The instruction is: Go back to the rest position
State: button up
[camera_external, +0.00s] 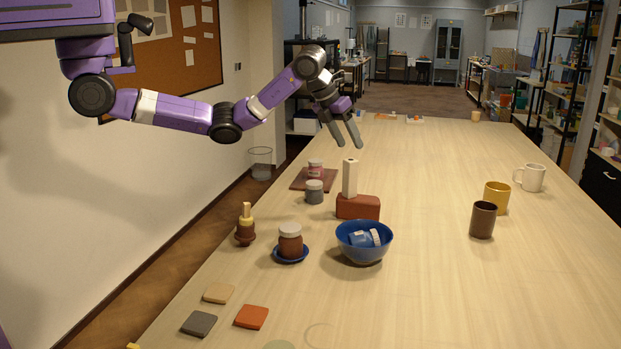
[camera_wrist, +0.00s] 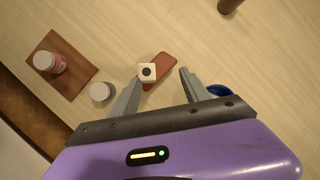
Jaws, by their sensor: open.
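My gripper (camera_external: 345,131) is open and empty, held in the air above the table (camera_external: 440,277). In the wrist view my gripper (camera_wrist: 160,80) has its fingers spread, with a white block (camera_wrist: 148,71) seen below between them. In the external view this tall white block (camera_external: 350,178) stands upright on a reddish-brown block (camera_external: 358,207), below my gripper and apart from it. My arm reaches out from the upper left. The rest position is not marked in either view.
Mugs (camera_external: 483,220) stand at right. The table's middle right is clear.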

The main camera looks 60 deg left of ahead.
jog(key=w+d+r+n+t+h, duration=0.2)
jog(key=d+r+n+t+h, duration=0.2)
jog(key=d+n+h, duration=0.3)
jog(key=s+a+f+n+t+y, duration=0.2)
jog(key=s+a+f+n+t, duration=0.3)
jog(key=s+a+f+n, duration=0.5)
jog(key=s+a+f+n+t+y, duration=0.2)
jog(key=s+a+f+n+t, duration=0.3)
jog(key=s+a+n, duration=0.85)
jog(key=s+a+f+n+g+y, duration=0.1)
jog(key=s+a+f, duration=0.1)
jog(key=s+a, duration=0.3)
jog(key=s+a+f+n+g+y, duration=0.1)
jog(key=s+a, duration=0.4)
jog(key=s, duration=0.7)
jog(key=s+a+f+n+g+y, duration=0.1)
jog(key=s+a+f, duration=0.3)
jog(key=s, duration=0.4)
jog(key=shift+s+a+f+g+y, duration=0.15)
jog(key=shift+a+f+g+y, duration=0.3)
jog(key=shift+g, duration=0.45)
